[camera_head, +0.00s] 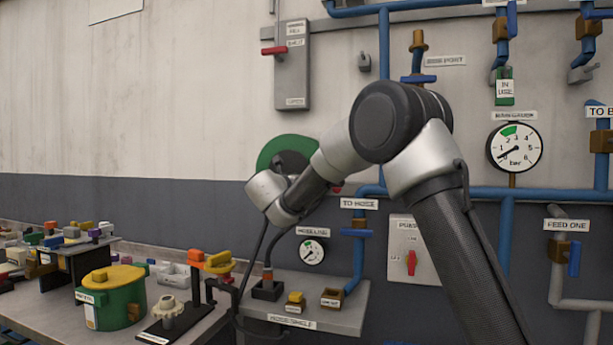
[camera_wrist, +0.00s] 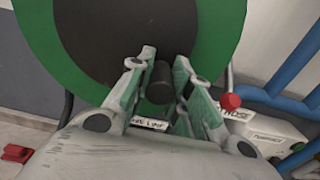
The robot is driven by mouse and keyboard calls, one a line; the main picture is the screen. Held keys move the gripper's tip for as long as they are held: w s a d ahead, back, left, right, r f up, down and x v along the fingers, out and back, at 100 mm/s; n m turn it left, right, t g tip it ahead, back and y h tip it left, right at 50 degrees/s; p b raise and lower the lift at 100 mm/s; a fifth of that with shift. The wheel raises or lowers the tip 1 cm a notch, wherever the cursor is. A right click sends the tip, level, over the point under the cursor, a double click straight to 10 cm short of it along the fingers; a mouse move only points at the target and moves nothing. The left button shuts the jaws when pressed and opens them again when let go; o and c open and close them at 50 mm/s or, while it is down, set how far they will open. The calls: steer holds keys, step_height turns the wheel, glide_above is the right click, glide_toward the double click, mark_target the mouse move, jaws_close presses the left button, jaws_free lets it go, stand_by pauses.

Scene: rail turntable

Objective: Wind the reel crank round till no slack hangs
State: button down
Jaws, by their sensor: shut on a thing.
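The reel (camera_head: 283,146) is a green-rimmed disc with a dark middle, on the wall behind my arm. In the wrist view the reel (camera_wrist: 228,22) fills the top. My gripper (camera_wrist: 161,72) is shut on the dark round crank handle (camera_wrist: 159,84), which sits between its two fingers. My wrist hides most of the gripper and crank in the head view. A thin black hose (camera_head: 243,277) hangs below the reel, left of the bench shelf, and its lower end curves near the shelf. How much slack it has is hard to tell.
A red-knobbed lever (camera_wrist: 230,101) stands close right of my fingers. Blue pipes (camera_head: 379,240) and a hose gauge (camera_head: 312,252) are at right. A shelf (camera_head: 338,317) lies below. A green pot (camera_head: 113,306) and several small parts crowd the left bench.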

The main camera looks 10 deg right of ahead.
steer(key=shift+d+r, duration=0.1)
steer(key=shift+r, duration=0.15)
steer(key=shift+s+d+r, duration=0.2)
steer(key=shift+d+r, duration=0.05)
steer(key=shift+r, duration=0.45)
steer(key=c, duration=1)
jaws_free()
steer(key=shift+f, duration=0.1)
steer(key=shift+o, duration=0.2)
steer(key=v, duration=0.9)
steer(key=shift+f, duration=0.1)
